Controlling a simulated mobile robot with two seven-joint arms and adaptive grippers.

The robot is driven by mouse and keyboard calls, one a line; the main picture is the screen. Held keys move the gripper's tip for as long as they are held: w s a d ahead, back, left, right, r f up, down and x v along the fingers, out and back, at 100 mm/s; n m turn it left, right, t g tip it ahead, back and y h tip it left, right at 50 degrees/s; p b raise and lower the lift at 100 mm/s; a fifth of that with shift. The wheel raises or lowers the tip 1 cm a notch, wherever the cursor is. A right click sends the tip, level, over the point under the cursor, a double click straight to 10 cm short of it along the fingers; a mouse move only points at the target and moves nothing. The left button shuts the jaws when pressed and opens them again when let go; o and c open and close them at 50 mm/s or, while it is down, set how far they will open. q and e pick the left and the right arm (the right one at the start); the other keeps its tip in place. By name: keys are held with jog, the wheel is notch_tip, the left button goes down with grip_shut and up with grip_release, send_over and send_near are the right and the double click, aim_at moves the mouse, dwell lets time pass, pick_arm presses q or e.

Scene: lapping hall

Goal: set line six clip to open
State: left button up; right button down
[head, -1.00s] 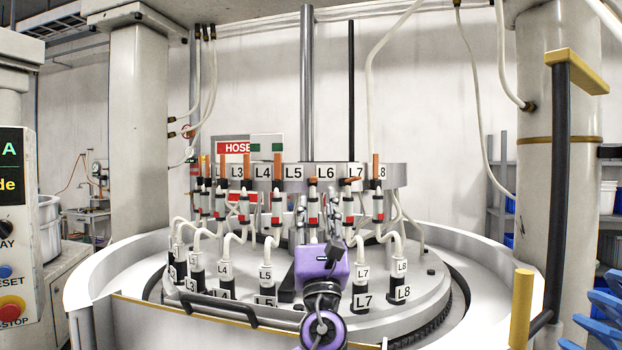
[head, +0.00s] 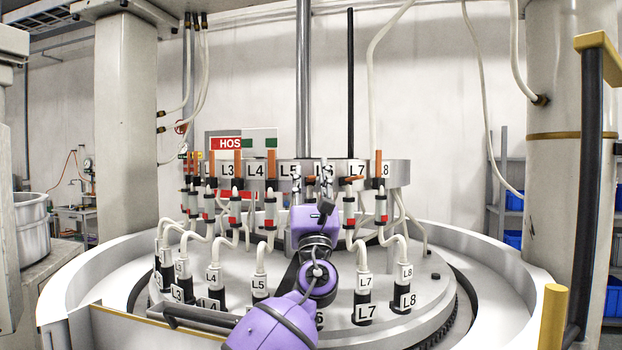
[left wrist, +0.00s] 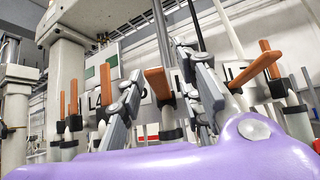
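The ring of hose clips has orange levers; the plate marked L6 (head: 321,166) sits behind my left gripper. My left gripper (head: 311,184), on a purple wrist, reaches up at line six with two grey fingers apart. In the left wrist view the open gripper (left wrist: 166,95) has one orange lever (left wrist: 158,82) between its fingers. This lever lies roughly level, apparently line six's; I cannot tell whether a finger touches it. In the head view my gripper and wrist mostly hide the line six clip and hose. My right gripper is not in view.
The line seven lever (head: 351,178) is level close to the right, and the line eight lever (head: 378,163) stands upright. The line five lever (head: 270,164) is upright on the left. White hoses and labelled black fittings crowd below. A yellow-topped post (head: 591,150) stands at right.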

pick_arm(q)
jog(key=shift+r, duration=0.1)
grip_shut()
jog(key=shift+r+g, duration=0.1)
jog(key=shift+g, duration=0.2)
jog(key=shift+r, duration=0.15)
jog(key=g, duration=0.1)
jog(key=r+g, duration=0.1)
jog(key=shift+w+g+h, duration=0.2)
jog(key=shift+g+h, duration=0.1)
jog(key=shift+g, duration=0.1)
jog(key=shift+w+a+r+g, duration=0.1)
jog(key=shift+w+r+g, duration=0.15)
jog(key=shift+g, duration=0.6)
jog(key=shift+w+a+r+g, duration=0.1)
jog(key=shift+w+r+g, duration=0.1)
jog(key=shift+g, duration=0.65)
grip_release()
jog(key=shift+f, duration=0.1)
